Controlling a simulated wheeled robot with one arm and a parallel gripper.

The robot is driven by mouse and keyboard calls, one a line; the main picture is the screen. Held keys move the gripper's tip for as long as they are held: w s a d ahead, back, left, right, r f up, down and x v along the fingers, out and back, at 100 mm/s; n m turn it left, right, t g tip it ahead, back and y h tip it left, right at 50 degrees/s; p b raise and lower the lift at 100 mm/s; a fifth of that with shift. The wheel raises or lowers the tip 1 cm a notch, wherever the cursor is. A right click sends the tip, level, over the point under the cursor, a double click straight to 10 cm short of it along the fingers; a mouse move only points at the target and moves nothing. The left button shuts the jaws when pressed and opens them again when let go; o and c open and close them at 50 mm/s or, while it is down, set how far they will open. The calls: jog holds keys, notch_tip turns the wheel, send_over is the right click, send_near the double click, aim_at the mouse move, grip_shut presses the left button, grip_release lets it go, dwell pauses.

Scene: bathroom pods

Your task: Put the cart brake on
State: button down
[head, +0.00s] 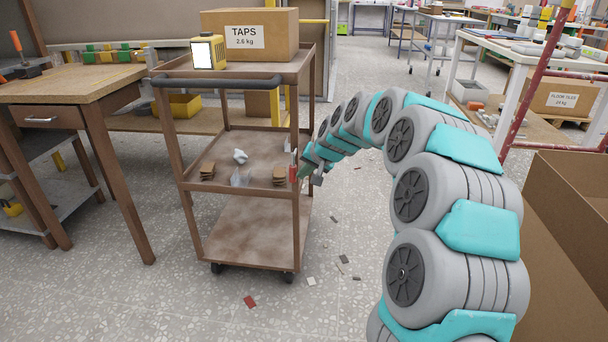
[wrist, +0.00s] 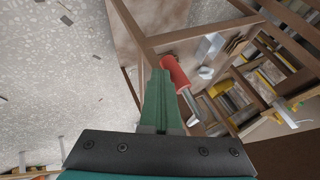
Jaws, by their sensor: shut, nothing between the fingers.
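The brown cart (head: 250,133) stands left of centre in the head view, with three shelves and small casters. A lever with a red grip (wrist: 176,73) and a metal rod shows beside the cart's frame in the wrist view. In the head view a small red part (head: 293,168) shows at the cart's right front post. My gripper (head: 308,170) is at that post. Its green fingers (wrist: 160,75) are shut and empty, right beside the red grip; I cannot tell whether they touch it. The finger tips are partly hidden by my arm in the head view.
A TAPS box (head: 248,35) and a yellow device (head: 208,52) sit on the cart's top shelf. Small items lie on its middle shelf. A wooden bench (head: 75,82) stands left. An open cardboard box (head: 570,200) is close at right. Scraps lie on the floor.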

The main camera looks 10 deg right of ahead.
aim_at(291, 175)
jog(key=shift+a+f, duration=0.1)
jog(key=shift+f, duration=0.05)
jog(key=y+b, duration=0.1)
jog(key=b, duration=0.1)
jog(key=a+f+t+y+b, duration=0.1)
jog(key=b, duration=0.2)
jog(key=shift+w+a+m+y, duration=0.2)
jog(key=shift+m+y, duration=0.1)
jog(key=shift+m, duration=0.1)
jog(key=a+t+y+b, duration=0.1)
jog(key=m+t+y+b, duration=0.1)
jog(key=y+b, duration=0.1)
jog(key=shift+w+a+r, duration=0.1)
jog(key=shift+w+a, duration=0.15)
jog(key=shift+a, duration=0.1)
jog(key=shift+w+a+r+b, duration=0.25)
jog(key=shift+a+b, duration=0.15)
jog(key=shift+a, duration=0.25)
jog(key=shift+w+a+r+b, duration=0.25)
jog(key=shift+a+b, duration=0.15)
jog(key=shift+a, duration=0.2)
jog(key=shift+a+r, duration=0.1)
